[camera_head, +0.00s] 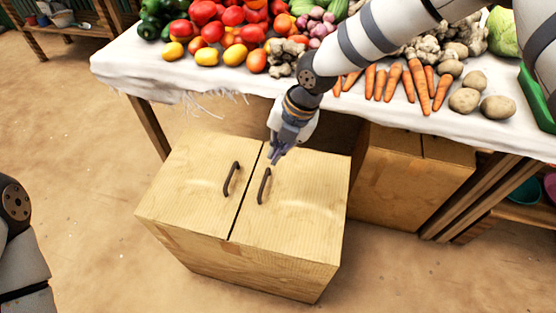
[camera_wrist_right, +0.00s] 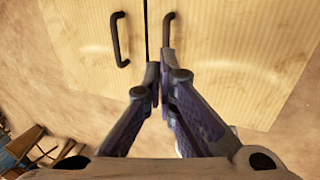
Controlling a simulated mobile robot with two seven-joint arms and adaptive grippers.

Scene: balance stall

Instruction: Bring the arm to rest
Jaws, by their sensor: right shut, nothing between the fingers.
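My right arm (camera_head: 362,38) comes in from the upper right, across the front of the produce table. My right gripper (camera_head: 276,157) is shut and empty, pointing down over the wooden cabinet near the gap between its two doors. In the right wrist view the fingertips (camera_wrist_right: 160,72) are together, with the left door handle (camera_wrist_right: 119,40) and the right door handle (camera_wrist_right: 168,30) beyond them. I cannot tell whether the gripper touches the right handle. Part of my left arm (camera_head: 18,240) shows at the left edge; its gripper is out of view.
The wooden cabinet (camera_head: 290,235) stands on the floor, both doors shut. A table with a white cloth (camera_head: 130,62) bears tomatoes, carrots (camera_head: 417,82), potatoes and other vegetables. A second wooden box (camera_head: 405,190) stands under the table. The floor at left is clear.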

